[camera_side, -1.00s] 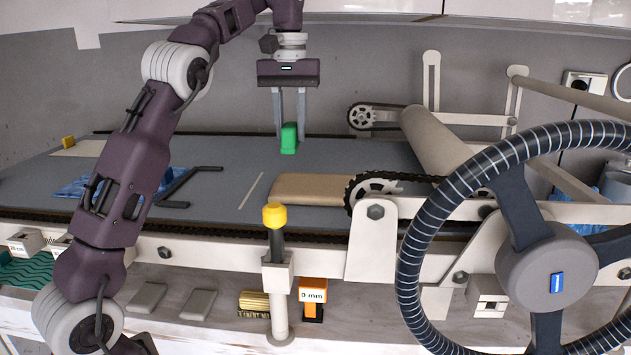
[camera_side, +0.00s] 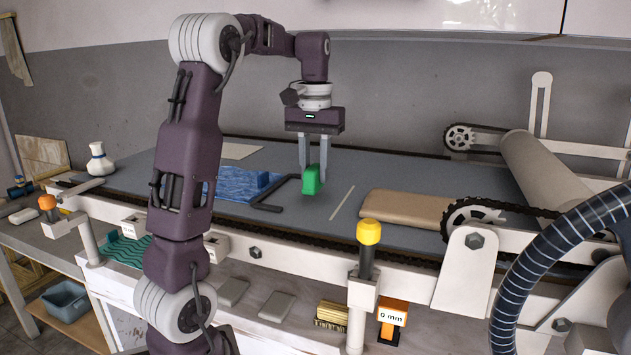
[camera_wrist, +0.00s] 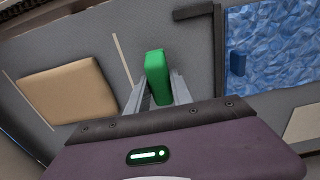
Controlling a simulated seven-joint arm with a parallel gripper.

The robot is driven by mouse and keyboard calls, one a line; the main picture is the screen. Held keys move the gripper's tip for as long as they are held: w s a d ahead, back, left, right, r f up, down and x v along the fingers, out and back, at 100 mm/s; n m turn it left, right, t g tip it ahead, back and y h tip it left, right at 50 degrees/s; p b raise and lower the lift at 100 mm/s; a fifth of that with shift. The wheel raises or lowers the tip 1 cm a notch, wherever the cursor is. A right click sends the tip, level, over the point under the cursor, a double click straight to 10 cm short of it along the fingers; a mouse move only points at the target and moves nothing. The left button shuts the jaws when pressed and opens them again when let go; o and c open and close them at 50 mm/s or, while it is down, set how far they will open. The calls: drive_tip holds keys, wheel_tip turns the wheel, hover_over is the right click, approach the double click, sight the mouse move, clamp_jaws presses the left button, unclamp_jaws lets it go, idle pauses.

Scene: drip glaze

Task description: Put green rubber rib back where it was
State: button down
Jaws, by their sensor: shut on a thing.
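The green rubber rib (camera_side: 312,181) is a small bright green block. My gripper (camera_side: 314,178) points down and is shut on it, with the rib between its two fingertips. In the wrist view the rib (camera_wrist: 157,78) stands out between the fingers (camera_wrist: 156,92). In the side view it appears between a black angled bar (camera_side: 283,193) and a thin pale stick (camera_side: 342,202) on the grey bed (camera_side: 385,180). I cannot tell whether its lower end touches the bed. No marked place for the rib is clear to me.
A blue rippled sheet (camera_side: 235,186) lies left of the bar; a small blue block (camera_wrist: 237,64) is on it in the wrist view. A tan slab (camera_side: 405,208) lies right of the stick. The roller (camera_side: 545,170) and wheel (camera_side: 570,265) stand at the right.

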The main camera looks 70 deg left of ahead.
sight(315, 166)
drive_tip(key=shift+f, duration=1.1)
drive_tip(key=c, duration=1.1)
unclamp_jaws()
drive_tip(key=shift+f, duration=0.15)
wheel_tip(315, 166, up, 12)
drive_tip(key=shift+f, duration=0.2)
drive_tip(key=shift+d+r, duration=0.1)
drive_tip(key=shift+r, duration=0.3)
